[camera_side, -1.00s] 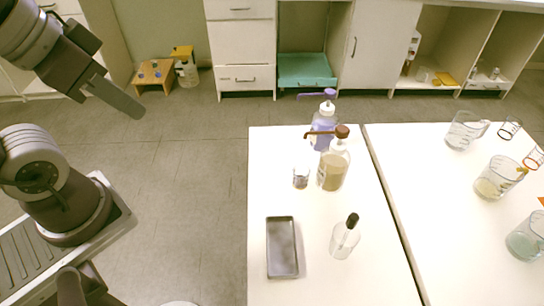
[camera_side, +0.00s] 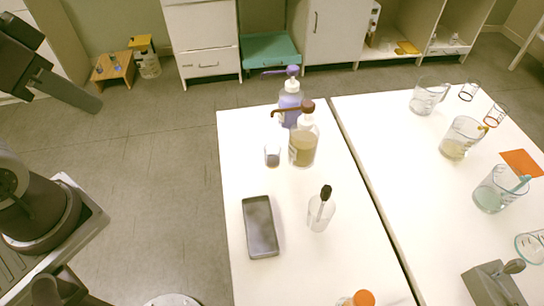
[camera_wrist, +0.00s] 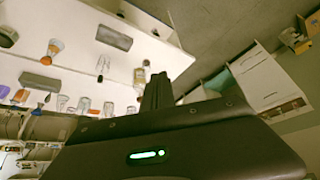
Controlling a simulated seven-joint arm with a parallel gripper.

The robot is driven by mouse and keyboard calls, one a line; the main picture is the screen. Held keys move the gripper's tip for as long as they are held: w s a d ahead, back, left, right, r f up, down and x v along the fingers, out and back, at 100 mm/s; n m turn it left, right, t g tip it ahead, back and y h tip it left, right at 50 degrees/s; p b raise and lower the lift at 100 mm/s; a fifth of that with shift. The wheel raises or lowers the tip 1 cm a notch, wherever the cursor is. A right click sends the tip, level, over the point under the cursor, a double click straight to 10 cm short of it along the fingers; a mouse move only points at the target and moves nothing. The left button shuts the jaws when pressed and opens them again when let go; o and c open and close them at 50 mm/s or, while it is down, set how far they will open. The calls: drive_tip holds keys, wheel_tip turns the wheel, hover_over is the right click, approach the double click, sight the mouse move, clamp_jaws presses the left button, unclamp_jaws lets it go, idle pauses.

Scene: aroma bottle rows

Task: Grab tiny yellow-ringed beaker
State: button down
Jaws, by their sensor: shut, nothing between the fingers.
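I cannot make out a tiny beaker with a clearly yellow ring. Two tiny clear beakers stand at the right table's far right: one has a dark brownish rim (camera_side: 469,91), the other an orange-red rim (camera_side: 495,115). A larger beaker with pale yellow liquid (camera_side: 455,148) stands near them, with a yellow-orange piece at its rim. My gripper (camera_side: 96,104) is at the upper left in the side view, over the floor and far from the beakers. In the wrist view my gripper (camera_wrist: 157,78) is shut and empty.
The left table holds a grey tray (camera_side: 259,228), a dropper bottle (camera_side: 320,212), a brown pump bottle (camera_side: 304,142), a purple pump bottle (camera_side: 290,103) and a small cup (camera_side: 272,156). A large jug (camera_side: 425,98), a teal-liquid beaker (camera_side: 490,198) and a grey device (camera_side: 494,284) stand on the right table.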

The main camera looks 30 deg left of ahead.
drive_tip(key=c, duration=0.8)
unclamp_jaws()
